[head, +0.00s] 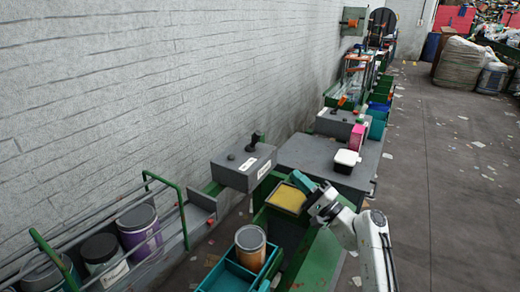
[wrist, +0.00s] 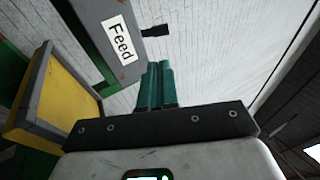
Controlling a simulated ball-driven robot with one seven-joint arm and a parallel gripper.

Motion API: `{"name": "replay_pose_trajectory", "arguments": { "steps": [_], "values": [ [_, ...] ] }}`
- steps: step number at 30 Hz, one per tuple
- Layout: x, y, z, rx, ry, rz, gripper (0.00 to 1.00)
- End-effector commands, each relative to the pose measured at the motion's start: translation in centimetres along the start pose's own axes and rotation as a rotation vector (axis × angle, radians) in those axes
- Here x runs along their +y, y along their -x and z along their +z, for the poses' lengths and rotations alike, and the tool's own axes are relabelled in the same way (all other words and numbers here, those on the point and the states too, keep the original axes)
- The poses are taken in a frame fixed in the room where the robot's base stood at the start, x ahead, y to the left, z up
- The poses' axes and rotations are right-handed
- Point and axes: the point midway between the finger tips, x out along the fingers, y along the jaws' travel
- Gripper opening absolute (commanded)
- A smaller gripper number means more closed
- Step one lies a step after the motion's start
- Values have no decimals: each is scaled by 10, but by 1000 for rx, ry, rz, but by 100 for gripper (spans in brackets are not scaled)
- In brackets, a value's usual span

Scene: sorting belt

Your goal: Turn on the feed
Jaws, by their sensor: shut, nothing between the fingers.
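A grey control box (head: 243,167) with a white label stands left of my arm in the head view. A black lever (head: 254,143) sticks up from its top. In the wrist view a grey box (wrist: 92,30) carries a white label reading "Feed" (wrist: 119,40), and the dark lever end (wrist: 155,31) shows just right of it. My gripper (head: 300,180) has teal fingers, seen in the wrist view (wrist: 159,68) pressed together and empty. It is apart from the lever, to its right and lower in the head view.
A blue tray (head: 228,275) holds a lidded can (head: 250,247). A grey table (head: 318,158) bears a black-and-white container (head: 346,159) and a pink box (head: 357,136). Another grey box (head: 338,124) has an orange-tipped lever. Open floor lies right.

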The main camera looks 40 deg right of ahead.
Motion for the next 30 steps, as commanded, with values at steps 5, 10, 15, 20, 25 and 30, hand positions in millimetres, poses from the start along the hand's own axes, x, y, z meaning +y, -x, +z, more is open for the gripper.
{"name": "replay_pose_trajectory", "arguments": {
  "steps": [5, 10, 15, 20, 25, 30],
  "values": [
    [-1, 0, -1, 3, -4, -5, 0],
    [-1, -1, -1, 2, -3, -4, 0],
    [-3, -13, 0, -1, -2, -5, 0],
    [-4, -40, 0, -1, -2, -5, 0],
    [-4, -74, 0, -1, -2, -4, 0],
    [-3, -106, 0, -1, -1, -3, 0]
  ]
}}
